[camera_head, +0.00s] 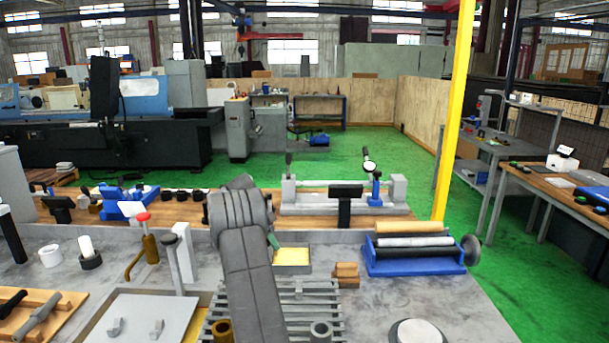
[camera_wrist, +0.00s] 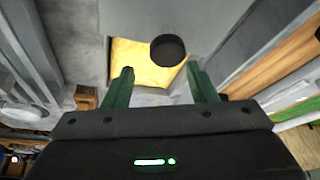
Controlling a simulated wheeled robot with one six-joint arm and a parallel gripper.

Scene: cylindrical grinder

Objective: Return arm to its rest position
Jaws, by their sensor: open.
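My gripper (camera_wrist: 161,84) is open in the wrist view, with two green fingers spread apart and nothing seen between them. Beyond the fingertips lies a yellow surface (camera_wrist: 128,62) with a dark round disc (camera_wrist: 167,50) at its upper right edge. I cannot tell what the disc rests on. In the head view my grey arm rises from the bottom centre and folds at the top over the workbench (camera_head: 480,310). Most of the gripper is hidden behind the arm there. A grey tray with a yellow inside (camera_head: 292,257) stands just right of the arm.
A blue stand with rollers (camera_head: 415,250) and small brown blocks (camera_head: 346,274) are right of the arm. A slatted grey rack (camera_head: 312,300) lies beneath it. Handled tools (camera_head: 148,247) stand at left. A yellow post (camera_head: 453,120) rises behind the bench; green floor lies beyond.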

